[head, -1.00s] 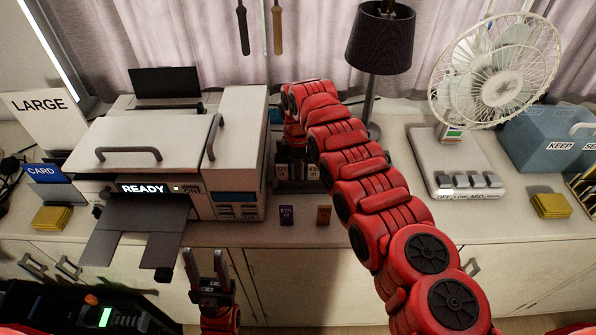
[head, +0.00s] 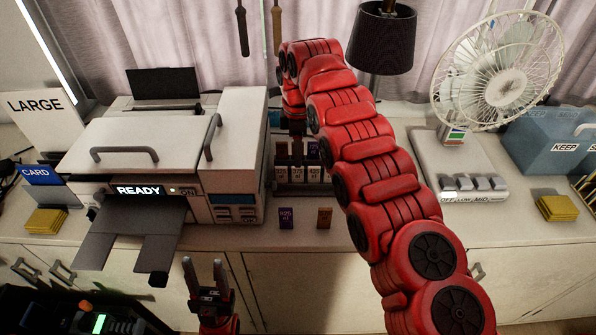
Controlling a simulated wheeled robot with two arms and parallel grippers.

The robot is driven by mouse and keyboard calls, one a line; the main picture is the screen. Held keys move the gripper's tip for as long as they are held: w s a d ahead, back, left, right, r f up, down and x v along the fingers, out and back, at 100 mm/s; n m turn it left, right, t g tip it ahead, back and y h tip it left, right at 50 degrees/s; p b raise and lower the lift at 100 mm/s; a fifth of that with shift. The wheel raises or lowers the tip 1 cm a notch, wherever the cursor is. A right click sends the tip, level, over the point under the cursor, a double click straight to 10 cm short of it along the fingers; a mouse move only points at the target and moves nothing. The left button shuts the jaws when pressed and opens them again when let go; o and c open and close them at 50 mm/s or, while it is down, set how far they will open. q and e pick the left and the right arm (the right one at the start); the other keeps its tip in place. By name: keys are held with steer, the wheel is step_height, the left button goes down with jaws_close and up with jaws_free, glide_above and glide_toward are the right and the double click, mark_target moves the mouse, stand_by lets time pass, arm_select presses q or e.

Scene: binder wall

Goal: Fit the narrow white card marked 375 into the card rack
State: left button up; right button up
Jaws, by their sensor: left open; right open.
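The card rack (head: 302,190) stands on the counter, right of the printer-like machine. It holds several upright pieces with small pale number labels, too small to read surely. I cannot single out the narrow white card marked 375. My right gripper (head: 296,140) points down over the rack's back left part. It is open, and its fingertips are mostly hidden by my arm and the rack's contents. My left gripper (head: 204,264) is open and empty, pointing up in front of the counter, below the machine's tray.
The machine (head: 140,150) marked READY is left. A lamp (head: 381,40), a fan (head: 492,75) and a blue box (head: 548,140) stand right.

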step_height(320, 180, up, 9)
steer(key=p, duration=0.8)
steer(key=shift+f, duration=0.1)
